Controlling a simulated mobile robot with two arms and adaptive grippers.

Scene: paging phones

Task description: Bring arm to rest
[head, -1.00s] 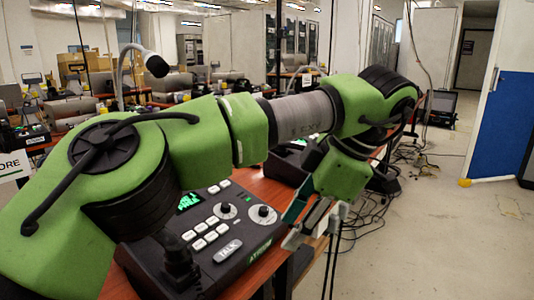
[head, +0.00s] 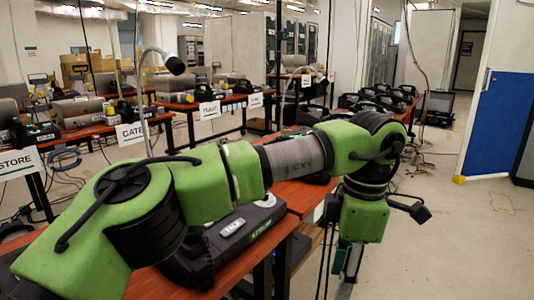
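My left arm, green with black joints, comes in from the left and reaches across the middle of the head view. Its wrist hangs down past the right end of the near table. My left gripper (head: 345,287) is at the bottom of the view, pointing down, and only partly visible; its finger opening is not clear. A dark paging phone (head: 262,226) with a TALK button sits on the near red-brown table (head: 292,196), largely hidden behind my arm. My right gripper is not in view.
More tables stand behind with signs reading STORE (head: 18,163), GATE (head: 131,133) and HALL (head: 209,109). Several dark phones (head: 376,103) stand at the back right. A gooseneck microphone (head: 176,66) rises behind my arm. Open floor (head: 470,230) lies right.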

